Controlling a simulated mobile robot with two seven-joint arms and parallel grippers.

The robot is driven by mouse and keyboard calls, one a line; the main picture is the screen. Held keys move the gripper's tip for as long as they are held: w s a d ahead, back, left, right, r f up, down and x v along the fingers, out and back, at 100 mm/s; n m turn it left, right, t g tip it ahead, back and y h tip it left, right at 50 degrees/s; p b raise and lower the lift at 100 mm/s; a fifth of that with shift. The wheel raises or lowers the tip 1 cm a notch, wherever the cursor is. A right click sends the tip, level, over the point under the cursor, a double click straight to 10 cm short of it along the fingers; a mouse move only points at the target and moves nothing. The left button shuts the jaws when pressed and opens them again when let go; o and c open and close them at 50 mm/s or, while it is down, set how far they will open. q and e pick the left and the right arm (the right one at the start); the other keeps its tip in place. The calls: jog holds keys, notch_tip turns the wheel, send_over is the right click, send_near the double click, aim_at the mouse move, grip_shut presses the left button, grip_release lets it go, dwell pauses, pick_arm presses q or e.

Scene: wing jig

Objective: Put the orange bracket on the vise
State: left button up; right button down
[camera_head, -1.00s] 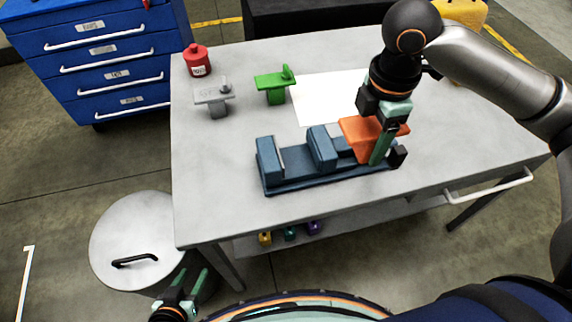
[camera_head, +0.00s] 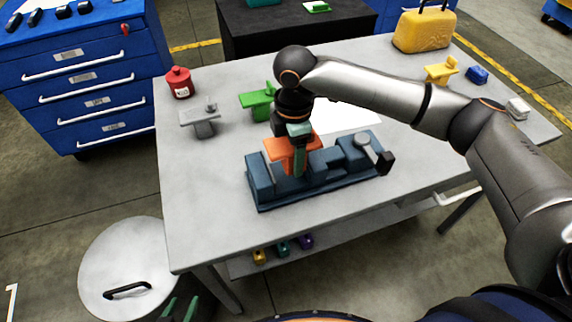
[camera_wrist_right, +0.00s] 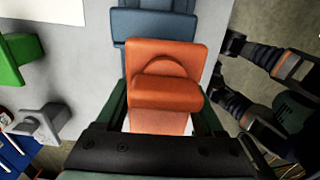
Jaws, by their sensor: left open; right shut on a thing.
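The orange bracket (camera_head: 276,150) is at the left part of the blue vise (camera_head: 349,186), over or just behind the gap between its jaws; I cannot tell whether it touches the vise. My right gripper (camera_head: 298,170) is shut on the bracket, its fingers pointing down. In the right wrist view the bracket (camera_wrist_right: 165,58) fills the middle between the fingers, with part of the vise (camera_wrist_right: 150,25) beyond it. My left gripper (camera_head: 180,309) is open and empty at the bottom edge, beside the table, partly cut off.
On the table, a grey bracket (camera_head: 203,125), a green bracket (camera_head: 257,99) and a red canister (camera_head: 179,82) stand to the left. A white sheet (camera_head: 348,117) lies behind the vise.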

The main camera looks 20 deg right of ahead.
aim_at(286, 138)
jog(key=shift+w+a+f, duration=0.25)
jog(key=shift+w+f, duration=0.05)
jog(key=shift+f, duration=0.15)
jog(key=shift+w+a+f, duration=0.25)
jog(key=shift+f, duration=0.15)
jog(key=shift+w+f, duration=0.1)
jog(key=shift+f, duration=1.55)
grip_release()
jog(key=shift+f, duration=0.15)
notch_tip(286, 138, up, 12)
jog(key=shift+r, duration=0.2)
